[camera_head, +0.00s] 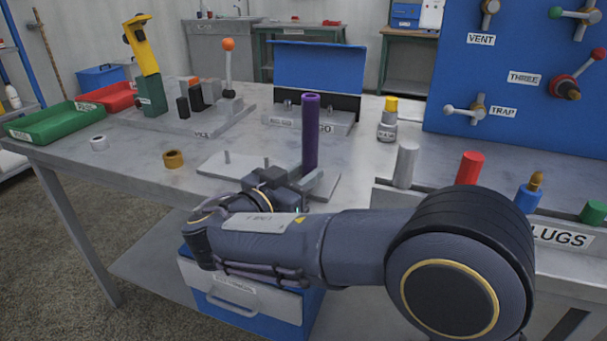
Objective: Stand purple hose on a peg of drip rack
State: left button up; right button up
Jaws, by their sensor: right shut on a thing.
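The purple hose (310,130) stands upright near the middle of the table in the head view. My right gripper (308,182) is shut on its lower part. The drip rack (220,166) is a pale flat plate with short grey pegs, such as the peg (227,157) at its left. The hose is over the right part of the rack. Its lower end is hidden by my gripper, so I cannot tell whether it is around a peg or above one. My left gripper is not in view.
Behind the hose is a grey base with a blue panel (318,68). A yellow-capped bottle (388,122) stands to the right. The plug holder with a grey plug (405,165) and red plug (469,168) is front right. A brown ring (173,159) lies left of the rack.

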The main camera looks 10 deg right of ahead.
jog(key=shift+f, duration=0.15)
jog(key=o, duration=1.1)
jog(key=shift+c, duration=0.2)
jog(key=p+v, duration=0.1)
jog(key=v, duration=0.6)
jog(key=shift+s+a, duration=0.25)
jog(key=shift+a, duration=0.05)
